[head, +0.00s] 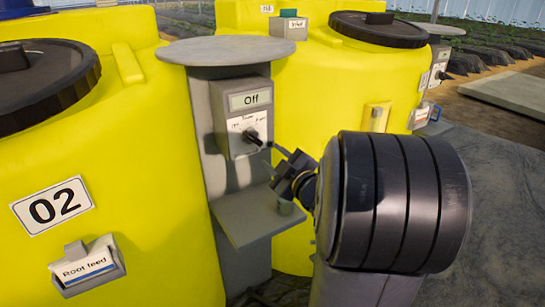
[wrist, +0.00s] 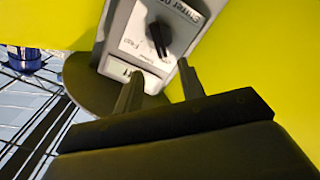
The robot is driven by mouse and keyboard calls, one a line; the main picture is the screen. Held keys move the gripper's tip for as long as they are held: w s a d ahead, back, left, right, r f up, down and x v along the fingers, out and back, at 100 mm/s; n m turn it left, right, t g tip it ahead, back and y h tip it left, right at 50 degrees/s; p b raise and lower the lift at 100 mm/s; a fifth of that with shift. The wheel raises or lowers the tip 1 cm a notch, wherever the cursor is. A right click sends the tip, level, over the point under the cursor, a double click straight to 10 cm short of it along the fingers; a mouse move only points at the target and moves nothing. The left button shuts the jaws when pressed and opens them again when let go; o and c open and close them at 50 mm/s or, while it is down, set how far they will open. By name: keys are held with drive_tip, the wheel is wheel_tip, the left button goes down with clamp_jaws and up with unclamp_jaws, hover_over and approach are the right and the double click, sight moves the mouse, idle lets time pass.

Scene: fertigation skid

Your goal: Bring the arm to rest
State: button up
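My arm reaches from the lower right of the head view toward a grey control box (head: 242,117) on a post between two yellow tanks. My gripper (head: 279,165) is in front of the box, a little below and right of its dark knob (head: 252,136). The box's display reads "Off". In the wrist view my gripper (wrist: 161,68) has its two fingers apart with nothing between them. The knob (wrist: 160,38) shows beyond the fingertips, on a white dial plate. The fingers look clear of the knob, though the exact distance is hard to tell.
A grey shelf (head: 245,219) juts out below the box, close under my gripper. Yellow tank 02 (head: 130,205) stands left, with a "Root feed" card holder (head: 87,266). Another yellow tank (head: 310,90) stands behind. Open floor (head: 495,190) lies to the right.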

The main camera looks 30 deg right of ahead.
sight(254, 140)
drive_tip(key=shift+w, duration=0.1)
drive_tip(key=w, duration=1)
drive_tip(key=shift+w+a, duration=0.2)
drive_tip(key=shift+w, duration=0.2)
drive_tip(key=shift+r+m+p, duration=0.15)
drive_tip(key=shift+m+p, duration=0.15)
drive_tip(key=shift+p, duration=0.3)
drive_tip(key=shift+s, duration=0.1)
drive_tip(key=shift+f+b, duration=0.2)
drive_tip(key=shift+b, duration=0.1)
